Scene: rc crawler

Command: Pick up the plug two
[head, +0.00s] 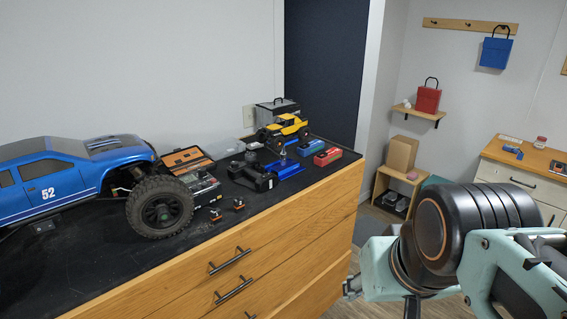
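Two small dark plugs with orange-red parts stand on the black mat of the wooden dresser, in front of the tool case. One is the left plug (215,214), close to the truck's front wheel. The other is the right plug (238,204). I cannot tell which of them is plug two. My arm fills the lower right, away from the dresser top. A small dark end of my gripper (352,288) shows in front of the dresser's right side. Its fingers are too hidden to tell whether they are open. Nothing held is visible.
A large blue truck (60,180) takes up the left of the mat. Behind the plugs lie an open tool case (188,158), a black device (252,178) and a blue stand (284,170) by a yellow crawler (284,131). Red and blue boxes stand right. Bare mat lies before the plugs.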

